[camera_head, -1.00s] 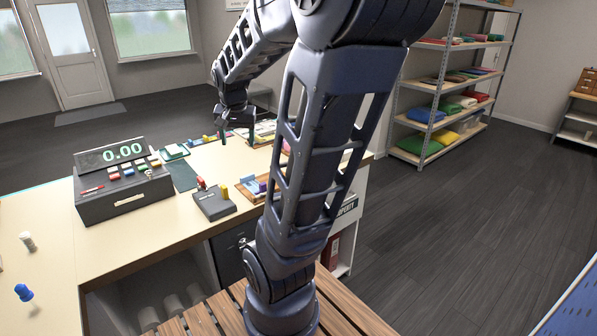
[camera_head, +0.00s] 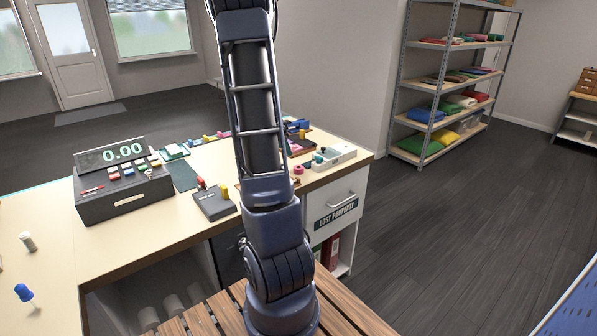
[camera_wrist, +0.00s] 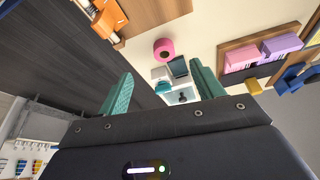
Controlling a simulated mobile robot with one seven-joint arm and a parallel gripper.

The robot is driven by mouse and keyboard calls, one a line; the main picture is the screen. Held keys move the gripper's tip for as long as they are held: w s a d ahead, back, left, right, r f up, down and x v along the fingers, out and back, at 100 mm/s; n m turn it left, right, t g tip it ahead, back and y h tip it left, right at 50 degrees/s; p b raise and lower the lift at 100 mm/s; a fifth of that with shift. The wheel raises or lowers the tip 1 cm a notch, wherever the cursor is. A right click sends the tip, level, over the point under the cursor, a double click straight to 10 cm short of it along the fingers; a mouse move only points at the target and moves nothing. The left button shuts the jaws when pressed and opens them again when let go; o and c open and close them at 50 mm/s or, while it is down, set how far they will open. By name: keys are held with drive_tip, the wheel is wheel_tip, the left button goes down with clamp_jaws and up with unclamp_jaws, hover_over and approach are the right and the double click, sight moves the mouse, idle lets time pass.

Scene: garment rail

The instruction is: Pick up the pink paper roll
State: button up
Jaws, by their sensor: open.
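The pink paper roll (camera_wrist: 164,49) lies on the cream counter in the wrist view, a ring with a dark centre, just beyond the fingertips and clear of them. A small pink round thing in the head view (camera_head: 298,170), near the counter's front right edge, looks like the same roll. My gripper (camera_wrist: 161,68) is open, with teal fingers spread apart and nothing held between them. Its height over the counter is hard to tell. My gripper is out of the head view, where my arm rises past the top edge.
A pale tray-like box (camera_head: 334,156) stands close to the roll. In the wrist view, a wooden tray with pink and purple blocks (camera_wrist: 282,45) is to the right. A till (camera_head: 122,182) stands on the left of the counter. The floor on the right is clear.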

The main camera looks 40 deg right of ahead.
sight(298, 167)
drive_tip(key=shift+m, duration=0.4)
drive_tip(key=x, duration=0.2)
drive_tip(key=d+x, duration=0.1)
drive_tip(key=x, duration=0.4)
drive_tip(key=shift+w+d, duration=0.1)
drive_tip(key=shift+d, duration=0.2)
drive_tip(key=shift+d+x, duration=0.2)
drive_tip(key=shift+x, duration=2.4)
drive_tip(key=shift+r, duration=0.1)
drive_tip(key=shift+c, duration=0.2)
drive_tip(key=c, duration=1)
